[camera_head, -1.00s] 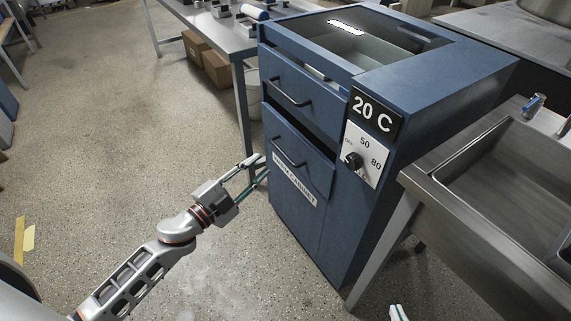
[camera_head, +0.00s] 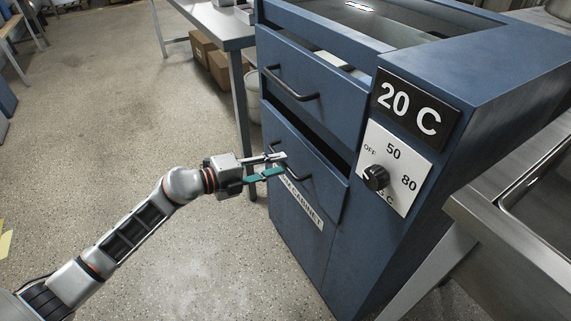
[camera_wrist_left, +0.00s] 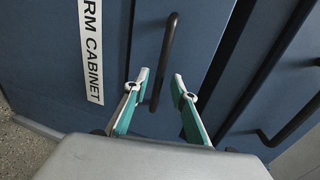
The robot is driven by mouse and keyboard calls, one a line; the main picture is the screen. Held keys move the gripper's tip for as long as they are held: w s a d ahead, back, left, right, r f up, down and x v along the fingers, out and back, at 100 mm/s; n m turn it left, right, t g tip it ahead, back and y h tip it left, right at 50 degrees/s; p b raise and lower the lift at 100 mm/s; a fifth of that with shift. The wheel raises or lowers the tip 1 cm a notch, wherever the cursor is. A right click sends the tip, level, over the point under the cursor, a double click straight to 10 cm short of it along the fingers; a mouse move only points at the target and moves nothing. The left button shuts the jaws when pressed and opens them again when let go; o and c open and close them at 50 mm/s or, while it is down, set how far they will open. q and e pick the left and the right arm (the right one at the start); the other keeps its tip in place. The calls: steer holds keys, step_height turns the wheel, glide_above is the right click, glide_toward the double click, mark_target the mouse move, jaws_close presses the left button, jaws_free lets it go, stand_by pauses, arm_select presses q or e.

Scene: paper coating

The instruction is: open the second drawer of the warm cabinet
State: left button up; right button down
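The warm cabinet (camera_head: 450,150) is blue and stands right of centre in the head view. Its top drawer (camera_head: 330,95) has a dark bar handle (camera_head: 290,85). Below it, past a dark gap, the second drawer (camera_head: 325,185) has its own bar handle (camera_head: 305,178). My left gripper (camera_head: 279,165) is at this second handle, partly covering it. In the left wrist view my left gripper (camera_wrist_left: 160,80) is open, with the second handle (camera_wrist_left: 168,45) between the fingertips; contact cannot be told. My right gripper is out of view.
A dial panel (camera_head: 398,170) and a "20 C" sign (camera_head: 408,107) are on the cabinet's right part. A metal sink (camera_head: 500,215) stands right. A table (camera_head: 220,32) with cardboard boxes (camera_head: 203,48) beneath is behind left. The floor (camera_head: 110,130) at left is clear.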

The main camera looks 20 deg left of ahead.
arm_select(q)
steer(key=x, duration=0.3)
steer(key=shift+b, duration=0.3)
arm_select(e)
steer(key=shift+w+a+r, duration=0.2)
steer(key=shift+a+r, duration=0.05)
